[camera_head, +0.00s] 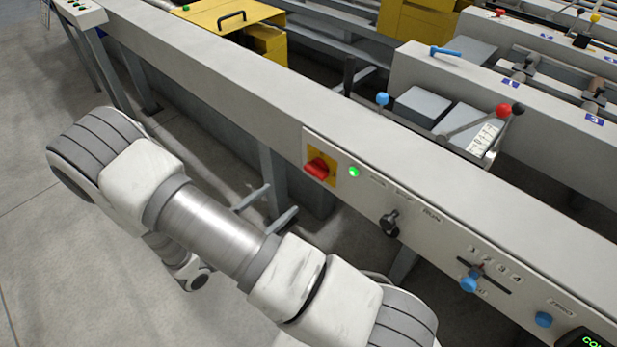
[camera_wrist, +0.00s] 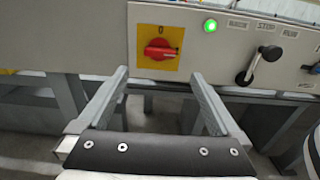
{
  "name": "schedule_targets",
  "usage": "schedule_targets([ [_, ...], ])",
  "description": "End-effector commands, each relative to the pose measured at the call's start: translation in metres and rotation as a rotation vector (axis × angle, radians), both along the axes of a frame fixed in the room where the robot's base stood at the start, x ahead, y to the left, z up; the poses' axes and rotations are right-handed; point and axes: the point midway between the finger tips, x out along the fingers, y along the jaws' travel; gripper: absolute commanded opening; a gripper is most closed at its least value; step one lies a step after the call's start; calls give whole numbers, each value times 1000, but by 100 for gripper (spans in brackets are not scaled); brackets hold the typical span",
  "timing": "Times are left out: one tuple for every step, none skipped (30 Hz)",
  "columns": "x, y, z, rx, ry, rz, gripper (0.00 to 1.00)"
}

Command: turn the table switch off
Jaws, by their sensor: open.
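The table switch (camera_head: 317,168) is a red rotary knob on a yellow plate, set in the front panel of the grey table. In the wrist view the red knob (camera_wrist: 158,50) faces me at the top centre, its handle lying roughly horizontal, with a "0" mark above it. A green lamp (camera_head: 353,171) glows just right of the switch. It also shows lit in the wrist view (camera_wrist: 210,25). My gripper (camera_wrist: 158,80) is open and empty, its two fingers apart below the knob and pointing toward the panel.
A black lever knob (camera_head: 390,222) sits right of the lamp on the same panel. Further right are a slotted selector with a blue knob (camera_head: 468,284), a blue button (camera_head: 543,319) and a green display (camera_head: 592,342). Grey table legs stand below the panel.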

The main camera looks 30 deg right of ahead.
Motion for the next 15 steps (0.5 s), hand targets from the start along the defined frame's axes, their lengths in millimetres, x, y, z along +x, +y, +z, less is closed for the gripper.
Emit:
schedule_targets([
  [4,-12,-2,-1,-1,-5,100],
  [6,-18,-2,0,-1,-5,100],
  [9,-27,-2,0,-1,-5,100],
  [11,-33,-2,-1,-1,-5,100],
  [13,-40,-2,-1,-1,-6,100],
  [16,-47,-2,1,-2,-5,100],
  [18,-54,-2,2,-2,-5,100],
  [20,-60,-2,0,-1,-6,100],
  [24,-67,-2,1,-2,-5,100],
  [25,-72,-2,1,-2,-6,100],
  [27,-77,-2,1,-1,-4,100],
  [29,-84,-1,1,-1,-5,100],
  [31,-88,-2,1,-1,-5,100],
  [32,-91,-1,1,-1,-4,100],
  [34,-95,-1,1,-1,-3,100],
])
